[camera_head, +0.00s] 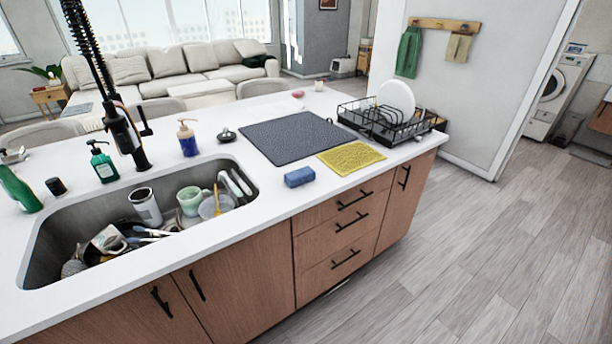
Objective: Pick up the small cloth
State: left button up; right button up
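A small yellow cloth (351,159) lies flat on the white counter of the island. It is in front of the dark grey drying mat (290,137) and left of the black dish rack (392,122). A blue sponge (299,177) lies on the counter to the left of the cloth, apart from it. Neither of my grippers shows in the head view.
The sink (45,240) at left holds dishes, cups and utensils under a black faucet (125,130). Soap bottles (187,139) stand behind it. A white plate (396,98) stands in the rack. Towels (409,53) hang on the wall. The floor at right is clear.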

aim_at(300, 177)
jog(key=i+l, duration=0.1)
jog(key=l, duration=0.25)
jog(key=i+l, duration=0.15)
jog(key=l, duration=0.2)
jog(key=i+l, duration=0.1)
jog(key=l, duration=0.25)
jog(key=i+l+u, duration=0.1)
jog(key=l, duration=0.25)
jog(key=i+l, duration=0.1)
jog(key=l, duration=0.25)
